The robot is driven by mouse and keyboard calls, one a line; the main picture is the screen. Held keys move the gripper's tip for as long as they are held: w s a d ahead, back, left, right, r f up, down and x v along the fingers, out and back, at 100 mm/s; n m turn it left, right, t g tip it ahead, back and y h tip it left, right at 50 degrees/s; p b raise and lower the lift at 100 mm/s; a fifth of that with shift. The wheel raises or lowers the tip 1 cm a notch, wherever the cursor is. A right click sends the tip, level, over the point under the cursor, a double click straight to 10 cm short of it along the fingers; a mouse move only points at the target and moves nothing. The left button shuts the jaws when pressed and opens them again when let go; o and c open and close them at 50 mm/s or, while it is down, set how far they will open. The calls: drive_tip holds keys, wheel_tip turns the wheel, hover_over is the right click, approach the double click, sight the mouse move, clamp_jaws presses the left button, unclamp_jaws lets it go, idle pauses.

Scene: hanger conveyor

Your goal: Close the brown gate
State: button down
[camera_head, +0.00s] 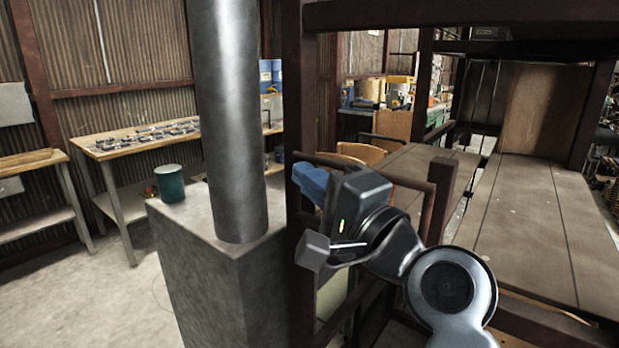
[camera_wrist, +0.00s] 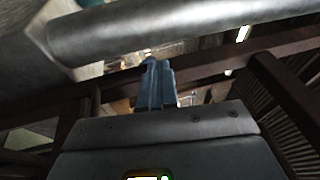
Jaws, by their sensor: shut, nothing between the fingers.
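A dark brown barred frame, which looks like the brown gate (camera_head: 385,177), has a top rail running from a tall brown post (camera_head: 299,105) to a short upright at its right. Whether it is latched cannot be seen. My gripper (camera_head: 308,179), with blue fingers, is in front of the tall post and the rail's left part in the head view. My wrist hides much of the gate's middle; contact cannot be told. In the wrist view the fingers (camera_wrist: 155,82) are together and empty, with a dark brown beam (camera_wrist: 205,70) behind them.
A grey block (camera_head: 215,265) with a thick metal column (camera_head: 230,120) stands close left of the post. Brown plank platforms (camera_head: 530,215) lie to the right. A workbench (camera_head: 150,140) stands at the back left, with open floor before it.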

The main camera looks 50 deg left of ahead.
drive_tip(key=s+d+f+m+t+h+b, duration=0.1)
drive_tip(key=d+f+m+t+h, duration=0.35)
drive_tip(key=d+f, duration=1.05)
drive_tip(key=d+f+m+t+h+b, duration=0.1)
drive_tip(key=d+f+t+h, duration=0.6)
drive_tip(key=d+f, duration=0.8)
drive_tip(key=s+d+n+t+h, duration=0.1)
drive_tip(key=s+d+h, duration=0.2)
drive_tip(key=s+d, duration=0.45)
drive_tip(key=s+d+t+h, duration=0.2)
drive_tip(key=s+d, duration=0.3)
drive_tip(key=d, duration=0.5)
drive_tip(key=s+d+r+n+h, duration=0.2)
drive_tip(key=s+d, duration=0.1)
drive_tip(key=s, duration=0.4)
drive_tip(key=s+d+r+n+h, duration=0.1)
drive_tip(key=s+d+r+n, duration=0.1)
drive_tip(key=s, duration=0.4)
drive_tip(key=shift+s+d+r+n+h, duration=0.2)
drive_tip(key=shift+s+d+n+h, duration=0.2)
drive_tip(key=shift+d, duration=0.75)
